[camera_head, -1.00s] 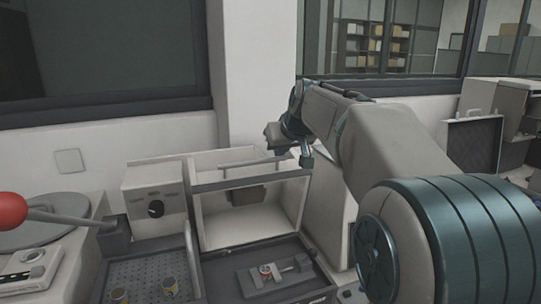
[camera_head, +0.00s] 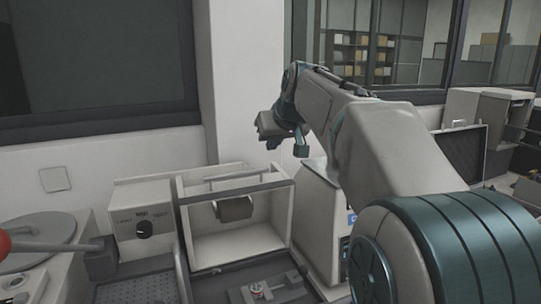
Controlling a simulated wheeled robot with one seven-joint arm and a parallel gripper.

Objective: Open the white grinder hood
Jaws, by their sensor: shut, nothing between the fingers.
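The white grinder hood (camera_head: 185,226) is a box-like housing at the centre. A grey bar runs across its upper front and a thin light handle rod lies near its top. Its inside shows through the front, with a dark block (camera_head: 235,208) in it. Whether a clear pane covers the front, I cannot tell. My gripper (camera_head: 270,138) is above the hood's back right part, apart from it and holding nothing. Its fingertips are small and dark, and partly hidden by its own body.
A control box (camera_head: 143,222) with a black knob stands left of the hood. A dark tray with a small vise-like fixture (camera_head: 268,290) lies in front. A red ball-ended lever (camera_head: 4,243) reaches in from the left. A white cabinet (camera_head: 318,215) stands at right.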

